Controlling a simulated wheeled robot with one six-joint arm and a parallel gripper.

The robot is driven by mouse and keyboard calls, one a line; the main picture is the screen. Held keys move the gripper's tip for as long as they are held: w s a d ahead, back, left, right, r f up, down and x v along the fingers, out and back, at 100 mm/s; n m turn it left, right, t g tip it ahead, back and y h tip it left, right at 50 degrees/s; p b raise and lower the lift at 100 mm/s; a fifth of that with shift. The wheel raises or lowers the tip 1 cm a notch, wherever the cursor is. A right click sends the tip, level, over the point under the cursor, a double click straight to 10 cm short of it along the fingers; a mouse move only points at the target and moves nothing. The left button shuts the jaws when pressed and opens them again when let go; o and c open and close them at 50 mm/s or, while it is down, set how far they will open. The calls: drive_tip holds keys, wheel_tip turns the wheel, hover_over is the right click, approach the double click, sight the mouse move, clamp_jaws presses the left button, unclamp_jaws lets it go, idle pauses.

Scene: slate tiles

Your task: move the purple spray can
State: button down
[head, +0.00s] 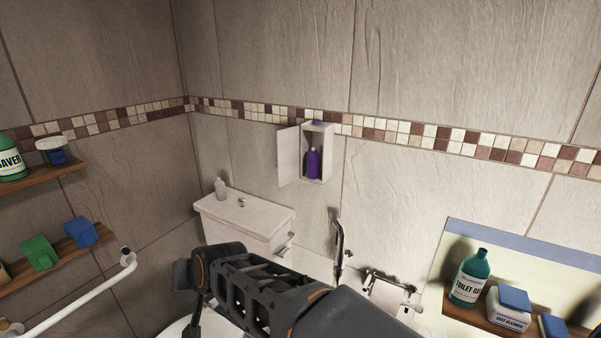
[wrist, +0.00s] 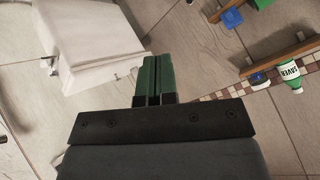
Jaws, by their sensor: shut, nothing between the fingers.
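The purple spray can (head: 313,164) stands upright inside a small white wall cabinet (head: 328,152), whose door (head: 288,156) is swung open to the left. The can is not in the wrist view. My gripper (wrist: 159,76) shows in the wrist view with its two green fingers together, shut and empty. In the head view my arm reaches from the lower right towards the left, below and in front of the cabinet. The gripper is well apart from the can.
A white toilet cistern (head: 245,215) with a pale bottle (head: 220,188) on it stands below the cabinet. Shelves at left hold a green bottle (head: 12,160) and boxes. A white rail (head: 85,292) is at lower left. A green toilet cleaner bottle (head: 470,278) stands at right.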

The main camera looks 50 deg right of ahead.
drive_tip(key=w+d+r+m+t+h, duration=0.1)
drive_tip(key=w+d+r+m+t, duration=0.2)
drive_tip(key=w+m, duration=0.1)
drive_tip(key=m+g+h, duration=0.8)
drive_tip(key=m+h, duration=0.9)
drive_tip(key=m, duration=0.7)
approach(310, 171)
drive_tip(key=p+x, duration=0.3)
drive_tip(key=x, duration=0.4)
drive_tip(key=shift+d+p, duration=0.25)
drive_tip(key=shift+p, duration=0.15)
